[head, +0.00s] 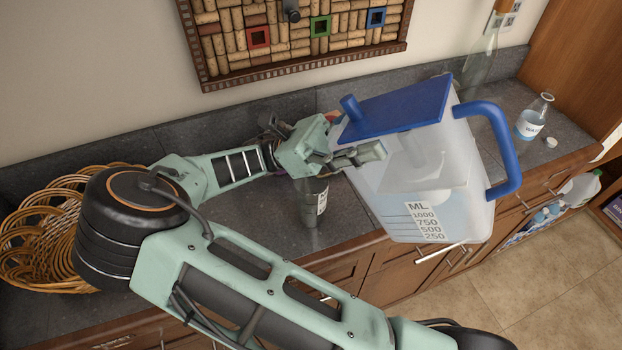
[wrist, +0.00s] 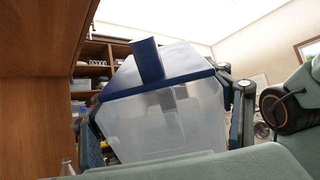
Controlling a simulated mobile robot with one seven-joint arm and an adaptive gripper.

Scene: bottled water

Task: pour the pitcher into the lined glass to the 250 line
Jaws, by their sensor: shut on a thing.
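A large translucent pitcher (head: 455,170) with a blue lid, spout and side handle is in my gripper (head: 352,152), raised at the counter's front edge. It leans in the head view, handle to the right and spout to the upper left. A scale from 250 to 1000 ML is on its front, and its lower part looks pale blue. In the wrist view the pitcher (wrist: 165,120) fills the space between my gripper's fingers (wrist: 168,130). A clear glass (head: 311,212) with a small pale label stands upright on the counter, left of the pitcher and below my gripper. Its lines are unreadable; its top is partly hidden.
A wicker basket (head: 35,240) is at the counter's left end. A small labelled flask (head: 533,118), a white cap (head: 551,142) and a tall clear bottle (head: 482,60) stand at the right. A cork board (head: 290,50) hangs above. The counter between basket and glass is largely behind my arm.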

